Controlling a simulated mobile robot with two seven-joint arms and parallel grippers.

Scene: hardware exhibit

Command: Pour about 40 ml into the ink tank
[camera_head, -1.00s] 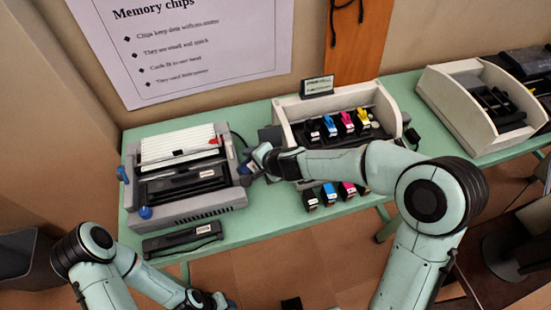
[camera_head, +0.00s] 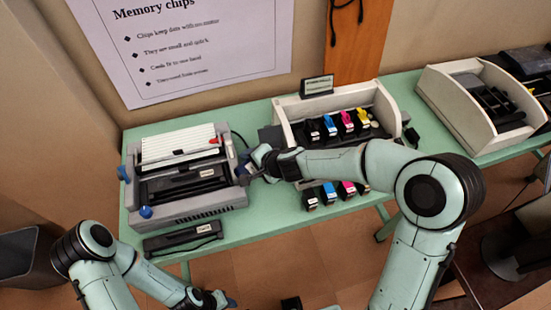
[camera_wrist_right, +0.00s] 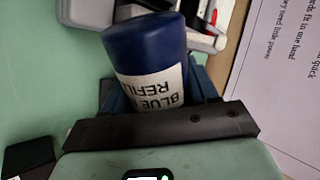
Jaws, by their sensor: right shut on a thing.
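A dark blue bottle (camera_wrist_right: 147,47) with a white label reading "BLUE" and "REFILL" is in my right gripper (camera_wrist_right: 158,100), in the right wrist view. The gripper is shut on it. In the head view my right gripper (camera_head: 253,165) is between the two machines, by the right side of the grey one, with a bit of the bottle showing blue. Several ink tanks in black, blue, magenta and yellow (camera_head: 347,119) sit in the open white printer (camera_head: 288,128); I cannot tell which is the task's tank. My left gripper (camera_head: 213,299) is low at the bottom edge, its fingers unclear.
The grey machine (camera_head: 197,198) with blue knobs stands at left on the green table (camera_head: 260,218). A black bar (camera_head: 180,240) lies in front of it. Several small cartridges (camera_head: 329,191) stand in front of the printer, partly behind my right forearm. Another white machine (camera_head: 460,115) is at right.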

